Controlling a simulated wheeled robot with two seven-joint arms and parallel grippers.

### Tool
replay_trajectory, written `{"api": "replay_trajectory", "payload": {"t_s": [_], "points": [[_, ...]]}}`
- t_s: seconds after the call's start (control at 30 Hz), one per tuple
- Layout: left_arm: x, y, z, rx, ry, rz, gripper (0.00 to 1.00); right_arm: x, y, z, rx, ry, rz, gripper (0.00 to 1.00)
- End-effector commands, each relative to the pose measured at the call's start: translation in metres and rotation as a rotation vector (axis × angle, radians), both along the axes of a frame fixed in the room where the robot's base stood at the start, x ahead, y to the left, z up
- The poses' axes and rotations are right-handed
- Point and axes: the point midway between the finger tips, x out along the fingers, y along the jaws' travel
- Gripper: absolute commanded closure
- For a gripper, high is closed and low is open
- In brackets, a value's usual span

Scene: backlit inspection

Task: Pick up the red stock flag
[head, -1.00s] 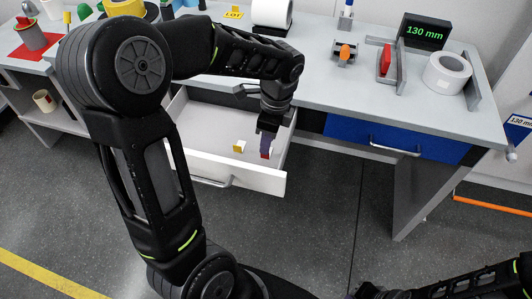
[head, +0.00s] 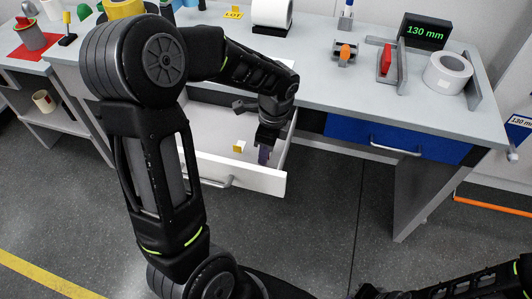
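My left gripper (head: 264,154) points down into the open white drawer (head: 213,168), near its front right corner. Its purple-tinted fingers are low in the drawer, and I cannot tell whether they are apart or closed. No red flag shows at the fingers now; the spot where a small red piece was visible earlier is covered by the gripper. A small yellow flag-like piece (head: 239,146) stands in the drawer to the left of the gripper. My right arm shows at the bottom right, with its dark end (head: 370,291) near the lower edge; its finger state is unclear.
On the grey table (head: 325,85) are a red block in a grey fixture (head: 386,60), an orange-topped part (head: 345,51), a white tape roll (head: 447,73) and a 130 mm display (head: 424,31). A closed blue drawer (head: 398,138) is to the right. The drawer walls surround my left gripper.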

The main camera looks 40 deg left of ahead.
Motion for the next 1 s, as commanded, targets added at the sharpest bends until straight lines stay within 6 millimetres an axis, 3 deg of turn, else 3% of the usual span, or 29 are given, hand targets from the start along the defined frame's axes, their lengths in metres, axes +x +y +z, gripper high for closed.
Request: {"api": "replay_trajectory", "payload": {"t_s": [0.1, 0.47, 1.0], "points": [[0.0001, 0.0, 0.0002, 0.0, 0.0, 0.0, 0.71, 0.0, 0.0, 0.0, 0.0, 0.0, 0.0, 1.0], [0.0001, 0.0, 0.0002, 0.0, 0.0, 0.0, 1.0, 0.0, 0.0, 0.0, 0.0, 0.0, 0.0, 1.0], [0.0003, 0.0001, 0.0035, 0.0, -0.001, 0.0, 1.0, 0.0, 0.0, 0.0008, 0.0, 0.0, 0.0, 1.0]]}}
